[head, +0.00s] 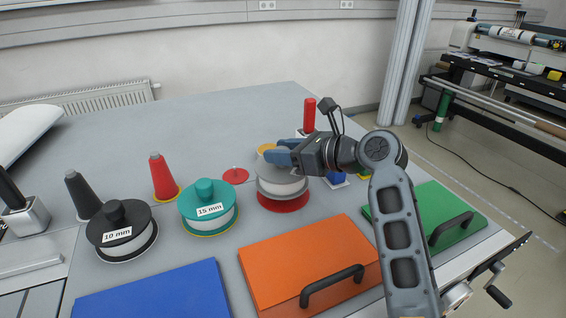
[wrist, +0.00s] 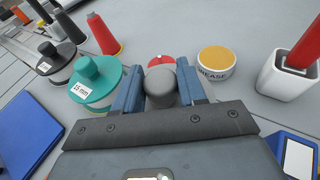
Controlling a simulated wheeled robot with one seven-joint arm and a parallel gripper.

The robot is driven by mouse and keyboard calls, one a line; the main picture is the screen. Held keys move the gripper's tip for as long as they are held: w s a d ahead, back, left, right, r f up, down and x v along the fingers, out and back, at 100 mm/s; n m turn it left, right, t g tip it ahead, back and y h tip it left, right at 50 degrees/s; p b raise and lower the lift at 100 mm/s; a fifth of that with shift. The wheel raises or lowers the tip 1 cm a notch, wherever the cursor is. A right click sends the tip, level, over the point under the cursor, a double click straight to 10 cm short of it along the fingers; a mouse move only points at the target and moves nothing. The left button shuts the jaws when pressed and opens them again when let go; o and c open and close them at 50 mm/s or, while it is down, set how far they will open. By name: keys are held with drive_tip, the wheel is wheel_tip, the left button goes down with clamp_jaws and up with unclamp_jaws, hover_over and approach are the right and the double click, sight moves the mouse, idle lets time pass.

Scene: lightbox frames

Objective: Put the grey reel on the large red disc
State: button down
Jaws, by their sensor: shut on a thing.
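The grey reel (head: 283,187) has a pale wound middle and a grey knob (wrist: 160,88) on top. My gripper (head: 284,155) is shut on that knob, with one blue finger on each side in the wrist view. The reel is upright over the large red disc (head: 284,205), whose front rim shows below it. I cannot tell whether the reel touches the disc. The rest of the disc is hidden under the reel.
A smaller red disc (head: 235,176) lies to the left. The teal reel (head: 208,208) and black reel (head: 122,230) stand further left. A grease tin (wrist: 216,62) is behind. Orange (head: 308,262), blue (head: 155,292) and green (head: 430,215) cases line the front.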

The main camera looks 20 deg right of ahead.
drive_tip(key=shift+f, duration=1.45)
drive_tip(key=shift+f, duration=0.15)
drive_tip(key=c, duration=0.6)
unclamp_jaws()
drive_tip(key=v, duration=1.2)
